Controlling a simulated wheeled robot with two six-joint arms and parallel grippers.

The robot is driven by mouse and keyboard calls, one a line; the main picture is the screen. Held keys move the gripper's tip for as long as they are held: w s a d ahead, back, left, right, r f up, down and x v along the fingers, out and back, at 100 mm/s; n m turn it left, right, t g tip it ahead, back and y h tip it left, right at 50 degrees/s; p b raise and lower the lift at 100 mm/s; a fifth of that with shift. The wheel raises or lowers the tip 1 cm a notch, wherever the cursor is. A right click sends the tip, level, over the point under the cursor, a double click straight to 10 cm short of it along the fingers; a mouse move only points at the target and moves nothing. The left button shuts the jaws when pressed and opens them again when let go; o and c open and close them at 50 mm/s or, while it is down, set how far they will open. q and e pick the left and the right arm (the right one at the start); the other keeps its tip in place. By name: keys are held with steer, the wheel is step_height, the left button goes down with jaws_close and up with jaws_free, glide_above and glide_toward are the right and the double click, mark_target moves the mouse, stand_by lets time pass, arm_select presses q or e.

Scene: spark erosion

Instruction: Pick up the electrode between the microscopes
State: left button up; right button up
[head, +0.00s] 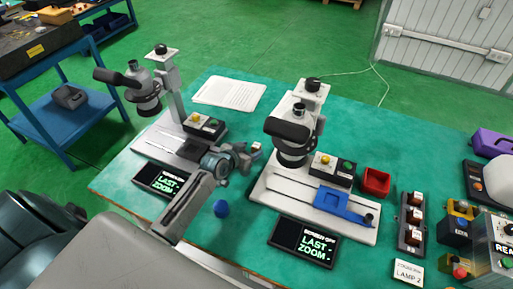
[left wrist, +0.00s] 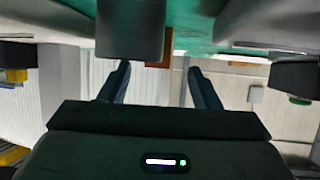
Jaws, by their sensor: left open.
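Two grey microscopes stand on the green table, the left one (head: 143,88) and the right one (head: 292,140). My left gripper (head: 245,155) is between them, low over the table, with its arm coming in from the lower left. In the left wrist view its two fingers (left wrist: 156,84) are spread apart with nothing gripped. A small grey piece by the fingertips in the head view may be the electrode (head: 257,150); the gripper partly covers that spot. An orange-brown block (left wrist: 160,62) shows beyond the fingers in the wrist view; I cannot tell what it is. My right gripper is not seen.
Two screens (head: 303,242) reading "LAST ZOOM" sit at the front. A red bin (head: 376,182) and switch boxes (head: 411,220) are at right. A white sheet (head: 229,94) lies at the back.

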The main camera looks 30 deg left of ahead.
mark_target(255, 146)
arm_select(q)
steer(key=shift+x, duration=1.55)
steer(key=shift+r, duration=0.1)
jaws_close()
steer(key=shift+r, duration=0.15)
